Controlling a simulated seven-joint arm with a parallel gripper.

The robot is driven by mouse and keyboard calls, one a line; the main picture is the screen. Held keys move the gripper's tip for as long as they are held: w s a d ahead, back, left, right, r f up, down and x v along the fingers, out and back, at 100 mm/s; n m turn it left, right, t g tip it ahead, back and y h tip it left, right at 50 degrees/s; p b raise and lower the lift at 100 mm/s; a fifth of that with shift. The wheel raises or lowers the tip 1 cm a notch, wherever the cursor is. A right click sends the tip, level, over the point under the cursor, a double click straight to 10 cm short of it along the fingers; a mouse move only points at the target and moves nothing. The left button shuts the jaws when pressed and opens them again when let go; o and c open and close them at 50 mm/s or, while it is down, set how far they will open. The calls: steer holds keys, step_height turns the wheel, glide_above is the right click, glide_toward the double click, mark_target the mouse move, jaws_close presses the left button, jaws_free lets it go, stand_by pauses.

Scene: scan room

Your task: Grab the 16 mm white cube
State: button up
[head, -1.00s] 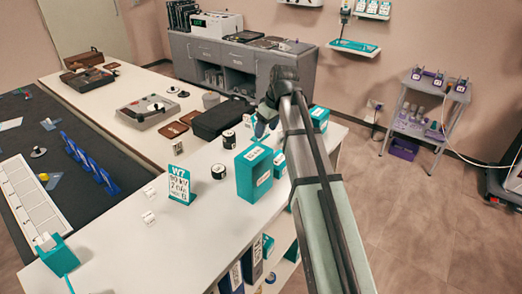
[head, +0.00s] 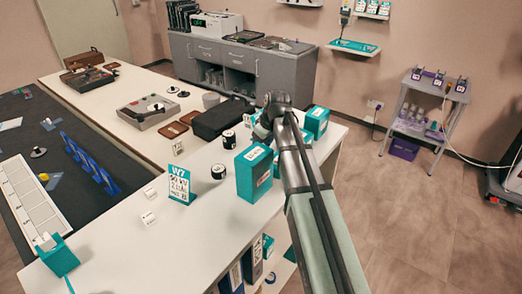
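Small white cubes with dark marks lie on the white counter: one (head: 149,191) left of the teal-and-white sign, and one (head: 148,217) nearer the front. Another small white piece (head: 177,147) stands behind the sign. A white block (head: 46,242) sits at the teal holder on the front left. I cannot read which is the 16 mm one. My gripper (head: 259,131) is over the back right of the counter, well to the right of these pieces. My own arm partly hides it, and its fingers are too small and dark to judge.
The teal-and-white sign (head: 180,185), black round tins (head: 218,172), a large teal box (head: 253,173) and another teal box (head: 316,122) stand on the counter (head: 110,245). A black case (head: 222,118) lies behind. The counter's front left is mostly clear.

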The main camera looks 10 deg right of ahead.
steer(key=shift+f, duration=0.15)
steer(key=c, duration=1.1)
